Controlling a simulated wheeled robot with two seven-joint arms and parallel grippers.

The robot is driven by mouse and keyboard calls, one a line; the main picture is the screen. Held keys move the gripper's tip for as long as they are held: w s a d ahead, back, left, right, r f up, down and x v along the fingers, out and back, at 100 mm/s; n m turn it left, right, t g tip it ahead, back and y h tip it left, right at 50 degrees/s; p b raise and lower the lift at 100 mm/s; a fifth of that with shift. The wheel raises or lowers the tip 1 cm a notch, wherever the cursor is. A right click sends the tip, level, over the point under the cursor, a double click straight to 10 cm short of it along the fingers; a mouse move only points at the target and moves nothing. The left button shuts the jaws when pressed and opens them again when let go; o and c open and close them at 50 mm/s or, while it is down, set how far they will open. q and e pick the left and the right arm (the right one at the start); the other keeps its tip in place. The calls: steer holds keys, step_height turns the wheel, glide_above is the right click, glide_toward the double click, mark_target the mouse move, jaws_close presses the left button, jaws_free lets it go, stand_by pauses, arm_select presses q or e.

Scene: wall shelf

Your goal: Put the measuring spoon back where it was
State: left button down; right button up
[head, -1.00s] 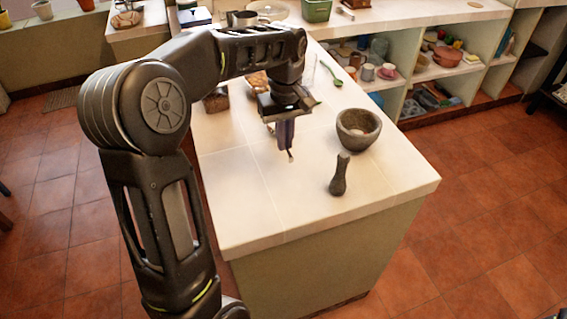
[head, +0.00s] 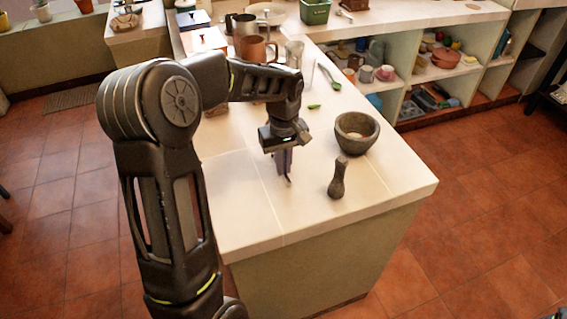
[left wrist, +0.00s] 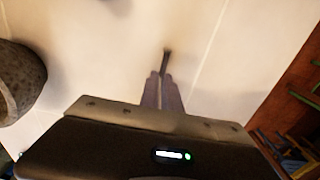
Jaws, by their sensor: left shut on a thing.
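My left gripper (head: 288,178) points down over the front part of the white counter, left of the pestle. It is shut on a thin dark thing, which I take to be the measuring spoon (left wrist: 166,62). Only a short narrow end shows past the fingertips in the left wrist view; the rest is hidden by the fingers. Whether its tip touches the counter I cannot tell. My right gripper is in neither view.
The stone mortar (head: 344,136) and upright pestle (head: 338,180) stand right of my gripper. A small green thing (head: 314,106), green spoon (head: 330,76), glass (head: 294,54) and copper mug (head: 258,50) lie or stand behind. The counter's front left is bare.

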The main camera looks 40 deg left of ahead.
arm_select(q)
steer(key=shift+f, duration=0.2)
steer(key=c, duration=1.6)
jaws_free()
steer(key=shift+r, duration=0.1)
steer(key=shift+o, duration=0.2)
steer(key=shift+r, duration=0.1)
step_height(320, 180, up, 12)
steer(key=shift+b, duration=0.45)
steer(key=shift+s, duration=0.1)
